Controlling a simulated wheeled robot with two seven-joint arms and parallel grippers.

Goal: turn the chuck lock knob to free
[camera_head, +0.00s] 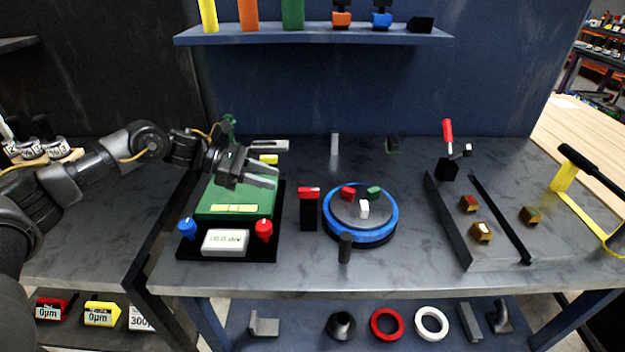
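The round chuck (377,229) has a blue rim and a grey top with a red jaw (348,193), a green jaw (374,193) and a white jaw (364,209). A blue knob (187,229) and a red knob (264,230) flank a display (225,242) at the front of the green-topped unit (208,204). I cannot tell which knob is the chuck lock. My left gripper (276,177) is open and empty, its fingers apart, above the back right of the green unit, behind the red knob. My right gripper is not in view.
A black post with a red top (309,208) stands between the unit and the chuck. A dark cylinder (345,248) stands at the chuck's front. A red-handled clamp (448,150) and brass-coloured blocks (480,232) are at the right. The shelf (310,36) hangs behind.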

